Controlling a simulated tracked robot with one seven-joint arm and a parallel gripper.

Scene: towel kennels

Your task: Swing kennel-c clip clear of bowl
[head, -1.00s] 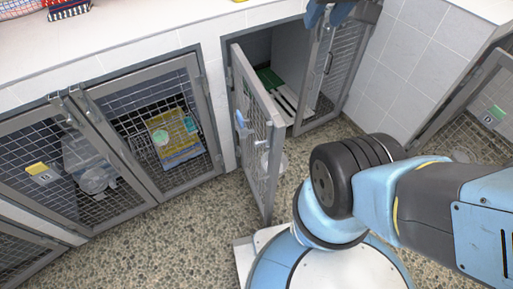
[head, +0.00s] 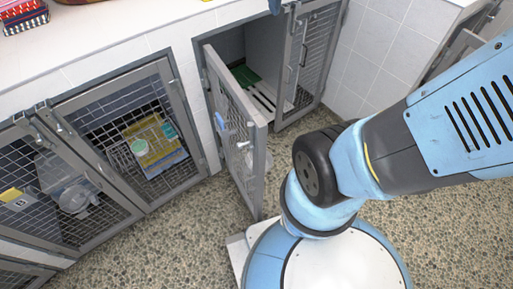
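An open mesh kennel door (head: 238,140) swings out from the kennel in the middle of the head view. A light blue piece (head: 220,122), perhaps a clip, is on its mesh. A pale, rounded shape (head: 250,158), perhaps a bowl, shows partly through or behind the door. I cannot read a C label on any kennel, so I cannot tell for sure which is kennel-c. My gripper is out of the frame; only my arm shows at the right.
The open kennel holds a green item and white slats (head: 262,92). The pebbled floor (head: 150,245) is clear in front.

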